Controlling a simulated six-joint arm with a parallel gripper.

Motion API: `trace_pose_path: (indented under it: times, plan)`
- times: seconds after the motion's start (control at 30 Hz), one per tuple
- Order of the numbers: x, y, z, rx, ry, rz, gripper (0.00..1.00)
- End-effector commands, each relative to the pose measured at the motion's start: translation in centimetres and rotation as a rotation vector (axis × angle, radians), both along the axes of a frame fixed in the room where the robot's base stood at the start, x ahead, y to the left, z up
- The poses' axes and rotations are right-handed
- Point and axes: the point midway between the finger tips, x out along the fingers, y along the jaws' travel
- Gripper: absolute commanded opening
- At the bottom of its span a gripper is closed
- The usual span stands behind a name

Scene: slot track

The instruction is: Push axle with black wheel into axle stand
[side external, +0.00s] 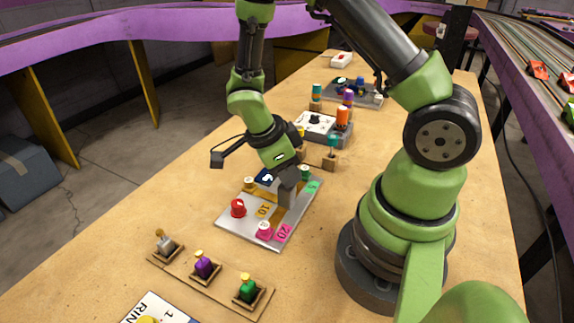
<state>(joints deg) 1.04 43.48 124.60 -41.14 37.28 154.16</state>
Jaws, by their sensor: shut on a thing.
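My gripper (286,203) points down over a grey board with coloured knobs and number labels (233,222), at its right half. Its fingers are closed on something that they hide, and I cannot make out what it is. I cannot pick out the axle with the black wheel or the axle stand for certain in this view. On the board, a red knob (238,208) and a pink knob (264,231) stand in front of my gripper. A green knob (305,174) stands behind it, and a small yellow-topped knob (249,183) stands to its left.
A wooden strip holds grey, purple and green toggle pieces (204,267) at the front. Behind the board are a white panel with dark marks (314,122) and orange, blue and teal cylinders. A grey tray (362,97) lies farther back. The table's left side (165,190) is clear.

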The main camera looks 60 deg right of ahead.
Motion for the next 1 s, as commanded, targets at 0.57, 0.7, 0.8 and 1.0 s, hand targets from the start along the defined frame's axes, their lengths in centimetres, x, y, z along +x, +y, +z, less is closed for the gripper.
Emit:
trace_pose_path:
  times: [0.57,0.7,0.8,1.0]
  plan:
    - [0.4,0.2,0.8,-0.003,-0.005,-0.001,0.55]
    - [1.1,0.9,3.0,-0.001,-0.011,0.001,0.55]
    - [1.6,1.5,5.0,0.001,-0.01,0.0,0.55]
    - [2.5,2.3,7.9,0.0,-0.006,0.001,0.55]
